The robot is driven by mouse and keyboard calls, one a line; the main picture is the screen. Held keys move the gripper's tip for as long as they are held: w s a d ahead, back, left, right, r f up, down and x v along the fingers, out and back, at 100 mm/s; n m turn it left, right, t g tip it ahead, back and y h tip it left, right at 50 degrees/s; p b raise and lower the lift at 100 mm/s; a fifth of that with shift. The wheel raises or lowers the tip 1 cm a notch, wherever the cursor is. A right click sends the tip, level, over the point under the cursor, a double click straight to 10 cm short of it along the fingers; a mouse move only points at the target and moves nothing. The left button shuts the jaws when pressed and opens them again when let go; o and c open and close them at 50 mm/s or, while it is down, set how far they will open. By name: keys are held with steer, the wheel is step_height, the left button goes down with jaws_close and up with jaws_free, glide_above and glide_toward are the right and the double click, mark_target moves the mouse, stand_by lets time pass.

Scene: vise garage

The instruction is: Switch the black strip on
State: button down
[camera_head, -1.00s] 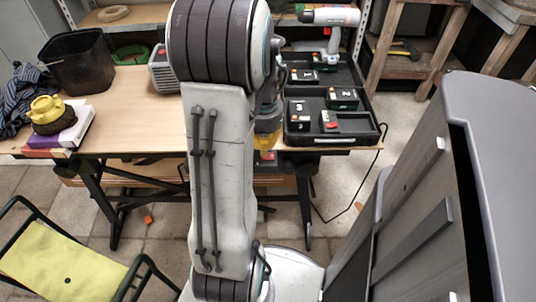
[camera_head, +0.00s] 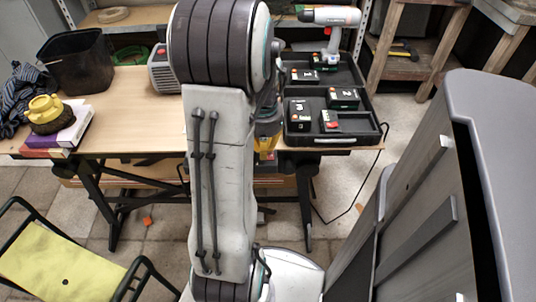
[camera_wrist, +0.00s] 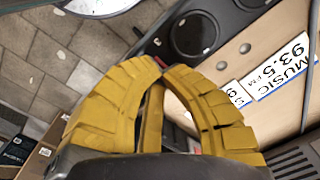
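My gripper (camera_wrist: 156,66) has yellow ribbed fingers that curve inward, and their tips meet in the wrist view, so it looks shut. A tiny red spot shows right at the tips; I cannot tell what it belongs to. In the head view my gripper (camera_head: 266,146) is partly hidden behind my arm, at the front edge of the workbench (camera_head: 120,125). I cannot make out the black strip for certain in either view; my arm covers the middle of the bench.
A black open case (camera_head: 352,138) with several numbered packs lies right of my arm, with a white drill (camera_head: 330,18) behind. A black bin (camera_head: 77,63) and books (camera_head: 72,135) stand left. A grey cabinet (camera_head: 480,150) is close on the right. A "MUSIC 93.5" sticker (camera_wrist: 280,77) shows in the wrist view.

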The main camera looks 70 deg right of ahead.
steer(key=shift+f+b, duration=0.5)
steer(key=shift+f, duration=0.15)
steer(key=shift+r, duration=0.1)
stand_by(0.4)
steer(key=shift+r+p, duration=3.1)
steer(key=shift+r, duration=0.35)
